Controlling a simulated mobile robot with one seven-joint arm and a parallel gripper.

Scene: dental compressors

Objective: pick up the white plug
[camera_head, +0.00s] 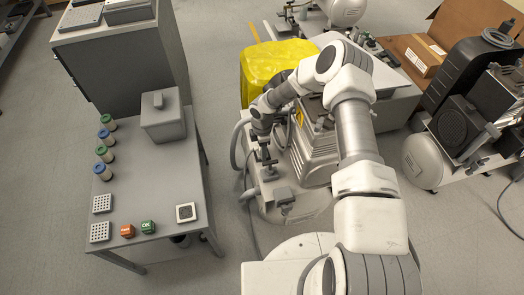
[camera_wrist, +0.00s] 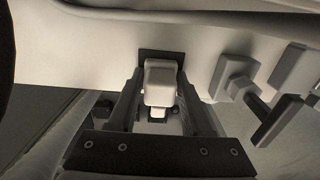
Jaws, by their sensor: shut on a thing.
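The white plug (camera_wrist: 160,82) shows in the middle of the wrist view as a small pale block with a narrower lower part. A dark square patch lies behind its upper end on a pale surface. My gripper (camera_wrist: 158,98) is shut on the plug, with one dark finger on each side of it. In the head view my gripper (camera_head: 268,170) is at the left side of the grey compressor (camera_head: 312,150). The plug cannot be made out there. I cannot tell whether the plug is still seated in the pale surface.
A dark-handled fitting (camera_wrist: 275,120) sits close to the right of my gripper. A grey table (camera_head: 165,250) with a grey box (camera_head: 163,118) and several small jars stands at the left. A yellow cover (camera_head: 270,65) is behind the arm. Another compressor (camera_head: 440,160) stands at the right.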

